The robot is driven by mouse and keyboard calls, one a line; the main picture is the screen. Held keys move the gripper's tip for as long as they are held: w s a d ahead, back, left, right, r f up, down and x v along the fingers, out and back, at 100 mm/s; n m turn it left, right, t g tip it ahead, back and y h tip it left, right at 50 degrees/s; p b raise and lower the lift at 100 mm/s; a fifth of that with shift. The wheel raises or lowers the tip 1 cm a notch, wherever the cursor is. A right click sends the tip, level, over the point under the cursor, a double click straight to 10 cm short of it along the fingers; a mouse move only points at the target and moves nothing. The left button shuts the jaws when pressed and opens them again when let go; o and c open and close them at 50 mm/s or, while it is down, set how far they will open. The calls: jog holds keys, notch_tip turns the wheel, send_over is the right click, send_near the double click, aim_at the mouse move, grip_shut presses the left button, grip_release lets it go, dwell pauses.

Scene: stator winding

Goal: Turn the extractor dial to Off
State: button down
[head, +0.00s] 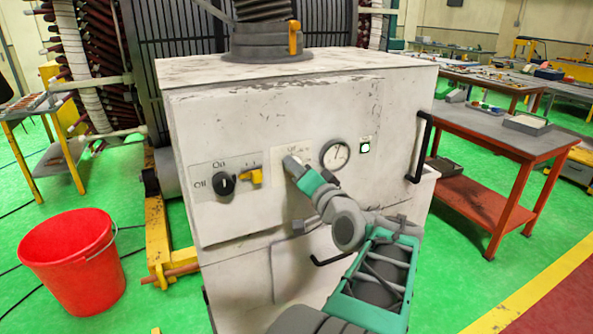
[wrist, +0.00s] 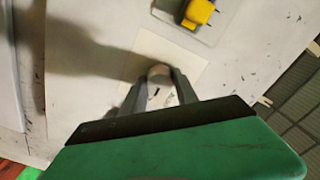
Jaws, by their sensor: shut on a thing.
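The extractor is a scuffed white cabinet (head: 300,100) with a row of controls on its front. My gripper (head: 289,161) is at the middle of that front, shut on a small round grey dial on a pale plate. In the wrist view, my gripper (wrist: 160,86) has a finger on each side of this dial (wrist: 159,73), which shows a small dark mark.
A yellow lever or lock (head: 256,177) is beside the black dial; it also shows in the wrist view (wrist: 198,12). A round gauge (head: 335,154) and lit green indicator (head: 365,146) are to the right. A red bucket (head: 72,262) stands at left, a red-framed table (head: 500,125) at right.

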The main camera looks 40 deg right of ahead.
jog(key=shift+f+n+b, duration=0.2)
jog(key=shift+n+b, duration=0.1)
jog(key=shift+b, duration=0.4)
jog(key=shift+r+n+b, duration=0.15)
jog(key=shift+n+b, duration=8.45)
jog(key=shift+b, duration=4.45)
jog(key=shift+r, duration=0.15)
jog(key=c, duration=0.9)
grip_release()
jog(key=shift+c, duration=0.2)
jog(key=v, duration=0.7)
jog(key=shift+s, duration=0.4)
